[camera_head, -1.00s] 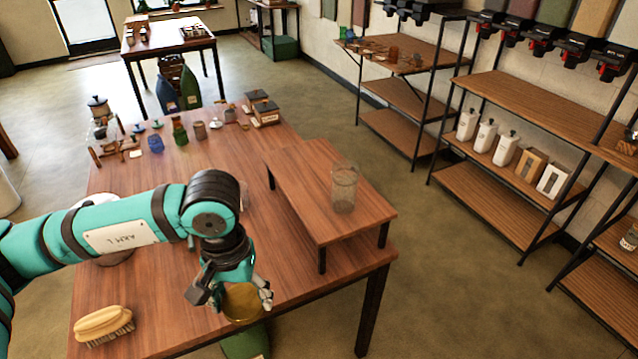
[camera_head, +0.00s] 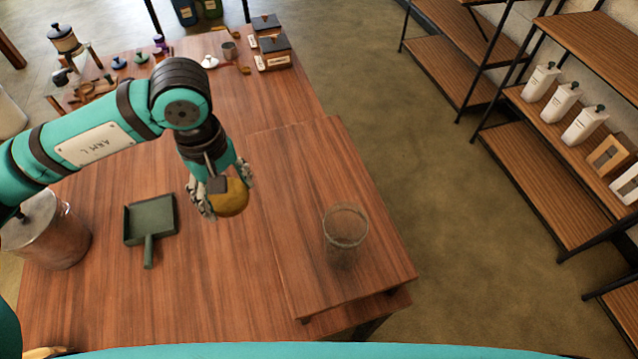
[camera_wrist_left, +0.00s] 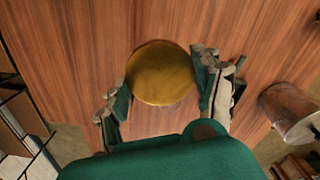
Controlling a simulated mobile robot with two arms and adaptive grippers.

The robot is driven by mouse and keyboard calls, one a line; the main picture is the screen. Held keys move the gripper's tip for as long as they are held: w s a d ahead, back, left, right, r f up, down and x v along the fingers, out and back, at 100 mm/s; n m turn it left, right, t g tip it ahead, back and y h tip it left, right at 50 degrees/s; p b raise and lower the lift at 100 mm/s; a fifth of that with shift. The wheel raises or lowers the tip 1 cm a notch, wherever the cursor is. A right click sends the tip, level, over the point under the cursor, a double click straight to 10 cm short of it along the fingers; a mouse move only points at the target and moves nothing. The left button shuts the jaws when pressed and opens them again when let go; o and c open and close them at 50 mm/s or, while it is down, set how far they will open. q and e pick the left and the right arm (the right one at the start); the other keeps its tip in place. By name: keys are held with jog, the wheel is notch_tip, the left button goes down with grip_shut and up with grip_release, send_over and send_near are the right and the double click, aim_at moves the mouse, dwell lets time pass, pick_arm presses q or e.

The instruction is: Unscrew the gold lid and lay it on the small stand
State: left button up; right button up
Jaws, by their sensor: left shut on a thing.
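The round gold lid (camera_head: 232,200) is in my left gripper (camera_head: 222,190), which is shut on it. In the left wrist view the lid (camera_wrist_left: 161,73) lies flat between the two fingers, over wooden boards. In the head view it appears just left of the low wooden stand (camera_head: 290,215), a raised board on the table. Its height above the wood is hard to judge. An open clear glass (camera_head: 345,240) stands on the board's near right part. The thing the lid came from is not clearly visible. My right gripper is out of view.
A green dustpan (camera_head: 150,220) and a metal pot (camera_head: 45,232) are on the table (camera_head: 95,300) at left. Small boxes (camera_head: 272,48) and several small items are at the far end. The board's far part is clear. Shelves stand at right.

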pick_arm(q)
jog(key=n, duration=0.2)
jog(key=w+d+n, duration=0.1)
jog(key=n, duration=0.1)
jog(key=d+n, duration=0.1)
jog(key=shift+w+r+n, duration=0.1)
jog(key=shift+w+n, duration=0.3)
jog(key=w+d+n+b, duration=0.15)
jog(key=d+n, duration=0.25)
jog(key=n, duration=3)
send_near(320, 196)
notch_tip(320, 196, down, 6)
jog(key=shift+f+p, duration=0.2)
jog(key=shift+p, duration=0.75)
jog(key=shift+f, duration=0.4)
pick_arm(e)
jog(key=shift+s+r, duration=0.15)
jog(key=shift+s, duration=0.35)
pick_arm(q)
jog(key=o, duration=0.8)
jog(key=shift+f, duration=0.15)
jog(key=o, duration=0.5)
